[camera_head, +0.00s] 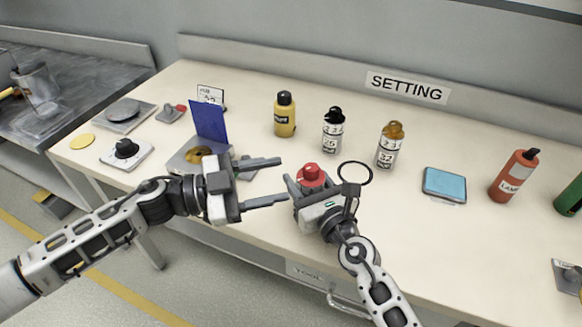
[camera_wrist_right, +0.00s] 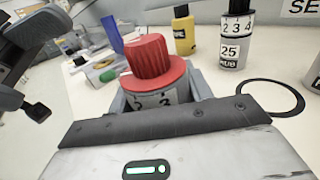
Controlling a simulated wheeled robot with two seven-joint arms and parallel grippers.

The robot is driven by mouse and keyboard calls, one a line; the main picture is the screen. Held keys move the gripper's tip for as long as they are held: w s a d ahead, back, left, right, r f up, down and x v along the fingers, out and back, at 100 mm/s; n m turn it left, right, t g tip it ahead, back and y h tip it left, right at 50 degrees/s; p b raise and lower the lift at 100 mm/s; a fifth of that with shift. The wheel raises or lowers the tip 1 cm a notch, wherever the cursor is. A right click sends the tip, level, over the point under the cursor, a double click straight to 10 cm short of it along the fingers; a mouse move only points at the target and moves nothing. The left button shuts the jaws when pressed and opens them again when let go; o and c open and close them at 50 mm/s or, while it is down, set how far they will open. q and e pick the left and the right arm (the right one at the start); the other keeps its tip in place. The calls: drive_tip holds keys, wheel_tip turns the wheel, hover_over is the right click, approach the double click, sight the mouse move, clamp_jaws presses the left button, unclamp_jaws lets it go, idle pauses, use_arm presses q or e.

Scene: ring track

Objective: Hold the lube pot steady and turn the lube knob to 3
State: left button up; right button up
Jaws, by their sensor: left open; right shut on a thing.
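The lube pot (camera_wrist_right: 155,98), a pale numbered body under a red knob (camera_wrist_right: 148,58), sits between the jaws of my right gripper (camera_head: 312,190). A figure like a 2 shows on its front below the knob flange; the rest of the scale is hard to read. In the head view the red knob (camera_head: 311,175) shows above the jaws, while the pot body is mostly hidden. My right gripper is shut on the pot. My left gripper (camera_head: 284,180) is open and empty, its fingertips pointing at the pot from the left, just short of the knob.
Behind stand a yellow bottle (camera_head: 285,115), a black-capped bottle (camera_head: 333,131) and an amber-capped bottle (camera_head: 390,147). A black ring (camera_head: 355,163) lies right of the pot. A blue-lidded box (camera_head: 208,119) stands near my left gripper. A blue pad (camera_head: 444,183) lies farther right.

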use_arm(q)
drive_tip(key=d+r+m+g+y, duration=0.15)
drive_tip(key=d+m+g, duration=0.25)
drive_tip(key=m, duration=0.4)
drive_tip(key=d+r+m+g+h, duration=0.1)
drive_tip(key=d+r+m+g, duration=0.2)
drive_tip(key=m, duration=0.5)
drive_tip(key=m+t+y, duration=0.1)
drive_tip(key=m+y, duration=1.6)
drive_tip(key=m, duration=1.1)
approach(311, 167)
wheel_tip(311, 167, down, 9)
drive_tip(key=shift+s+f, duration=0.1)
drive_tip(key=shift+s, duration=0.05)
drive_tip(key=c, duration=1)
